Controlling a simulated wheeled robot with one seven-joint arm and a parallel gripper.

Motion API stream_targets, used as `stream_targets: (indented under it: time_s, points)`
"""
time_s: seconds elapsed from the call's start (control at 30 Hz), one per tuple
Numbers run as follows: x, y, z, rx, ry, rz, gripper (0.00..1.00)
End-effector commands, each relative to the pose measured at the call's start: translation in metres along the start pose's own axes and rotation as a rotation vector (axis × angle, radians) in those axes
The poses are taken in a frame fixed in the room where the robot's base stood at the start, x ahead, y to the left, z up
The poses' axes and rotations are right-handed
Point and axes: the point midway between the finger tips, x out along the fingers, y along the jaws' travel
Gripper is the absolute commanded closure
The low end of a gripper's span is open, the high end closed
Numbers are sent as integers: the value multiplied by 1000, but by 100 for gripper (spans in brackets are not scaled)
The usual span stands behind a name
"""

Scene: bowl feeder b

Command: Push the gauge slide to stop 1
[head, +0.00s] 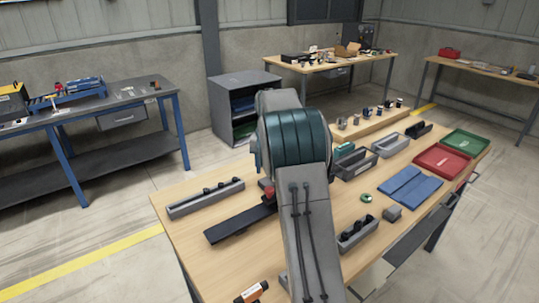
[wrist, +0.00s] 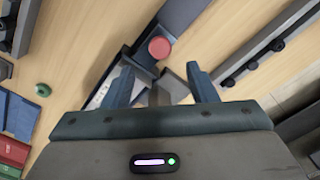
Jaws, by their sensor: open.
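The gauge is a long dark rail (head: 238,223) on the table, left of my arm in the head view. It also shows in the wrist view (wrist: 188,17), running from the top edge down between my fingers. A red round knob (wrist: 159,47) sits on the slide, and part of it shows beside my arm in the head view (head: 268,191). A pale marked strip (wrist: 99,95) lies beside the left finger. My gripper (wrist: 161,84) is open, with its fingers apart and the knob just beyond their tips. I cannot tell whether a finger touches the slide. The stop numbers are not readable.
A grey rack with dark pieces (head: 206,198) lies left of the rail. Several grey holders stand right of my arm, with a green ring (head: 367,197), blue cloth (head: 411,187), red tray (head: 441,162) and green tray (head: 465,143). Bare tabletop lies at the front left.

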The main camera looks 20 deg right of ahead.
Motion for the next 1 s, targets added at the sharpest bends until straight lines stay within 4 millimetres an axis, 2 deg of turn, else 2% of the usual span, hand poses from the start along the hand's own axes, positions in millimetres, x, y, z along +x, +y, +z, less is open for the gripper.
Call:
stream_targets:
  time_s: [0.1,0.33,0.5,1.0]
  points:
    - [-26,0,-1,1,4,-1,48]
    - [-56,1,0,2,2,0,48]
    - [-62,1,0,2,-1,0,48]
    - [-62,1,0,1,0,0,48]
